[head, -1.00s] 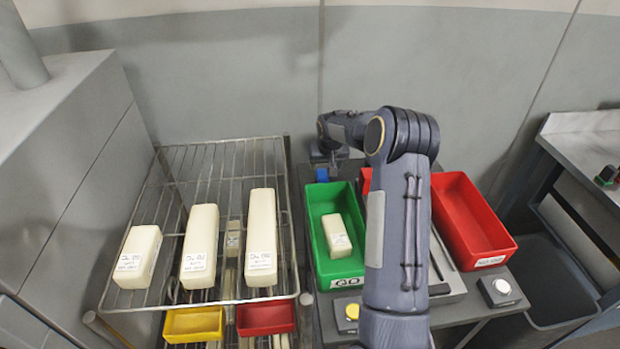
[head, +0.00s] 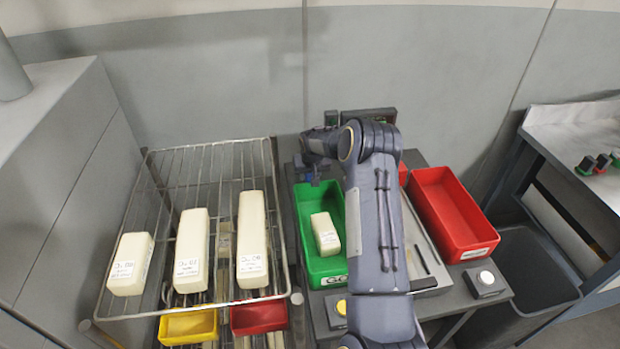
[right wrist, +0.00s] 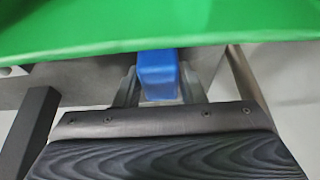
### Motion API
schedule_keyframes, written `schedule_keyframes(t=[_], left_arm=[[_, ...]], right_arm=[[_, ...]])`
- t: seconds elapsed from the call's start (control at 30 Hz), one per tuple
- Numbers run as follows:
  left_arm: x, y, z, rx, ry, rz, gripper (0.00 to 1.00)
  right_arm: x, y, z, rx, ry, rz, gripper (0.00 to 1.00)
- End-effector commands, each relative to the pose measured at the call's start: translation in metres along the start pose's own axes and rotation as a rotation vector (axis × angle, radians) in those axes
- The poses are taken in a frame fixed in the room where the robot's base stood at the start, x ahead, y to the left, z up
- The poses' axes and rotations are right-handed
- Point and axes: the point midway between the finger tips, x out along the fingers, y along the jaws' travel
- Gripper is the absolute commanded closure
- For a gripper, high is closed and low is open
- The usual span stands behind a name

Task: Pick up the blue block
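The blue block (right wrist: 159,75) stands between the two fingers of my right gripper (right wrist: 160,88) in the right wrist view. A finger lies close against each of its sides, with no clear gap, so the gripper looks shut on it. In the head view my right gripper (head: 314,172) is at the far end of the green bin (head: 298,222), and the arm and gripper mostly hide the block there. Whether the block is off the surface below it cannot be told. My left gripper is not in view.
The green bin holds a pale block (head: 325,234); its wall is close to the gripper. A red bin (head: 452,215) stands right of my arm. A wire rack (head: 205,160) with pale blocks is on the left. A grey wall (head: 220,85) rises behind.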

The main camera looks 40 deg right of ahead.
Motion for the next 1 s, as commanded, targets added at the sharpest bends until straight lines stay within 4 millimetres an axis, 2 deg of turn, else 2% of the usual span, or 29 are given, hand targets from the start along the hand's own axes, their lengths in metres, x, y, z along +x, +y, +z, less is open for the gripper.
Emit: schedule_keyframes(t=[0.03, 0.13, 0.43, 0.57, 0.73, 1.0], left_arm=[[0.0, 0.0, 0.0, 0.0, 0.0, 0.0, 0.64], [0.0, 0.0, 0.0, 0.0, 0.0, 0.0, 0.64], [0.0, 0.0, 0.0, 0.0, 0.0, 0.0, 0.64], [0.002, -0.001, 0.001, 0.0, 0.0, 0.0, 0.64], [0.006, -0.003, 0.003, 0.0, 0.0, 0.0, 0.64], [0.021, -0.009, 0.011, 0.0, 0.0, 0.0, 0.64]], right_arm=[[0.0, 0.0, 0.0, 0.0, 0.0, 0.0, 0.74], [0.0, 0.0, 0.0, 0.0, 0.0, 0.0, 0.87], [-0.002, 0.0, -0.001, 0.0, 0.001, 0.0, 0.87], [-0.009, 0.0, -0.005, 0.0, 0.002, 0.001, 0.87], [-0.031, 0.0, -0.014, 0.001, 0.005, 0.0, 0.87], [-0.093, 0.0, 0.008, -0.001, 0.006, -0.001, 0.87]])
